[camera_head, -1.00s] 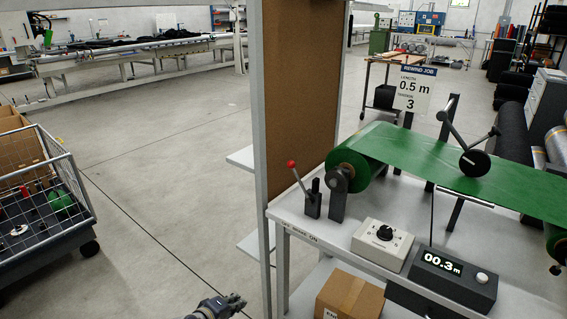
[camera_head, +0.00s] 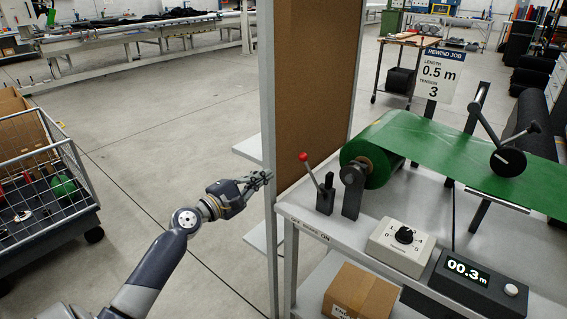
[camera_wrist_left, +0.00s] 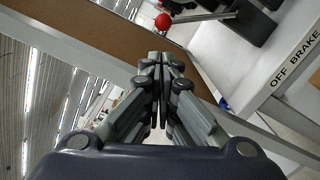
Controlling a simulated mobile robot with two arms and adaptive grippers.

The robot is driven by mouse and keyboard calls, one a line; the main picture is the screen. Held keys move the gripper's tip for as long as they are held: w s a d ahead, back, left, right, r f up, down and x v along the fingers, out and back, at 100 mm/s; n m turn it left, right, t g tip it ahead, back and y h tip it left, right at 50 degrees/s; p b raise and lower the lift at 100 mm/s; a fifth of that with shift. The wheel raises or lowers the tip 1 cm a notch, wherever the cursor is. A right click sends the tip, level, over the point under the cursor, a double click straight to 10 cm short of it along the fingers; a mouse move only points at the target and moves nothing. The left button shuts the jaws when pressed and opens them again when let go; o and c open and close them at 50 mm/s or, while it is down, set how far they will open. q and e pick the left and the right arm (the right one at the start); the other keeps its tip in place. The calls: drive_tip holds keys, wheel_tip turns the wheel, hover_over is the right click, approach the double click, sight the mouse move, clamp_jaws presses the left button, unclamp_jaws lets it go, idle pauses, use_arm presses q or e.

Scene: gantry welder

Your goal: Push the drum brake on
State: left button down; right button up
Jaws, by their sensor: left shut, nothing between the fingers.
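The brake lever with its red ball knob (camera_head: 303,156) stands on the bench at the left end, its handle leaning left. The knob also shows at the top of the left wrist view (camera_wrist_left: 163,21). The lever sits beside the green roll, the drum (camera_head: 370,162). Printing on the bench edge (camera_head: 305,229) shows an OFF and ON label; in the left wrist view I read "OFF BRAKE" (camera_wrist_left: 297,57). My left gripper (camera_head: 268,178) is shut and empty, left of the lever, near the brown panel's edge. My right gripper is not in view.
The tall brown panel (camera_head: 312,90) in a grey frame stands behind and left of the lever. A tension dial box (camera_head: 401,246) and a display reading 00.3 m (camera_head: 467,272) sit to the right. A wire cart (camera_head: 45,180) stands left; floor between is clear.

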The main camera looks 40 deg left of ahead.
use_arm(q)
drive_tip(key=w+d, duration=0.1)
drive_tip(key=w, duration=0.9)
drive_tip(key=shift+d+p, duration=0.15)
drive_tip(key=shift+p, duration=0.25)
drive_tip(key=shift+r, duration=0.1)
drive_tip(key=shift+s+d+r+m+p, duration=0.1)
drive_tip(key=shift+d+r+m+p, duration=0.2)
drive_tip(key=shift+r+p, duration=0.1)
drive_tip(key=shift+d+r, duration=0.1)
drive_tip(key=d+r+m+p, duration=0.4)
drive_tip(key=d+m+p, duration=0.3)
drive_tip(key=d+p, duration=0.1)
drive_tip(key=shift+s+d+m, duration=0.2)
drive_tip(key=shift+s+m, duration=0.1)
drive_tip(key=shift+m, duration=0.1)
drive_tip(key=shift+s, duration=0.1)
idle(0.4)
